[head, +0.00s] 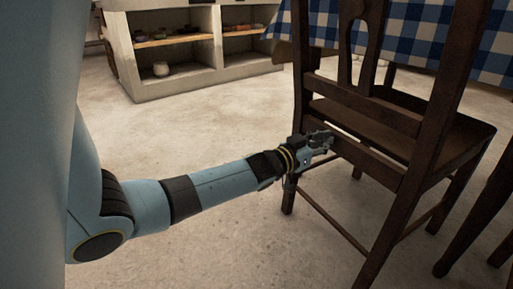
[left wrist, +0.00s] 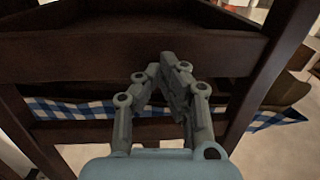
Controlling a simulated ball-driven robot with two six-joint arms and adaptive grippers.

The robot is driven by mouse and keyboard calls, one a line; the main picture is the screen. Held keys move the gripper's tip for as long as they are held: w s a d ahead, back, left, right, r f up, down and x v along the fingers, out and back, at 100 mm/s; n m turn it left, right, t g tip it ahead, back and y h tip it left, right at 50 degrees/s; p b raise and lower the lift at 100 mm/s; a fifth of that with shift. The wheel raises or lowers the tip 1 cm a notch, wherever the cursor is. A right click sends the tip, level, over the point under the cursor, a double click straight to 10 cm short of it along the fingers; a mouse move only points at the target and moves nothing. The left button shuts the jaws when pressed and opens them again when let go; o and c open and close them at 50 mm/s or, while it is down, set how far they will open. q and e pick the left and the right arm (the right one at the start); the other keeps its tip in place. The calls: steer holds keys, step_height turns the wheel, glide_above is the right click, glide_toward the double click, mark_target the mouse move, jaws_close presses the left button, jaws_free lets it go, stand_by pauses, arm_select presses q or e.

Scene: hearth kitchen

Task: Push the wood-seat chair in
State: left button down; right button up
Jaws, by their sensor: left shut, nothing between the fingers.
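The wood-seat chair (head: 395,125) is dark brown and stands upright at the right of the head view, its back towards me. Its seat (head: 455,140) lies beyond the back posts, near a table with a blue-and-white checked cloth (head: 425,38). My left gripper (head: 327,138) is shut and empty, at the lower back rail close to the left post. In the left wrist view the shut fingers (left wrist: 165,62) lie in front of the chair's dark rail (left wrist: 80,60). I cannot tell whether they touch it. My right gripper is not in view.
A pale shelf unit (head: 185,60) with small items stands at the back left. Another dark wooden piece of furniture (head: 490,215) stands at the right edge, close to the chair. The stone floor (head: 190,135) left of the chair is clear.

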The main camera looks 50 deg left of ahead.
arm_select(q)
steer(key=s+a+p, duration=0.1)
steer(key=s+p, duration=0.3)
steer(key=s, duration=0.6)
steer(key=shift+s, duration=0.2)
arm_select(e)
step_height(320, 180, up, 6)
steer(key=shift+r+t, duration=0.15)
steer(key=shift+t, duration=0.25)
arm_select(q)
steer(key=shift+a, duration=0.1)
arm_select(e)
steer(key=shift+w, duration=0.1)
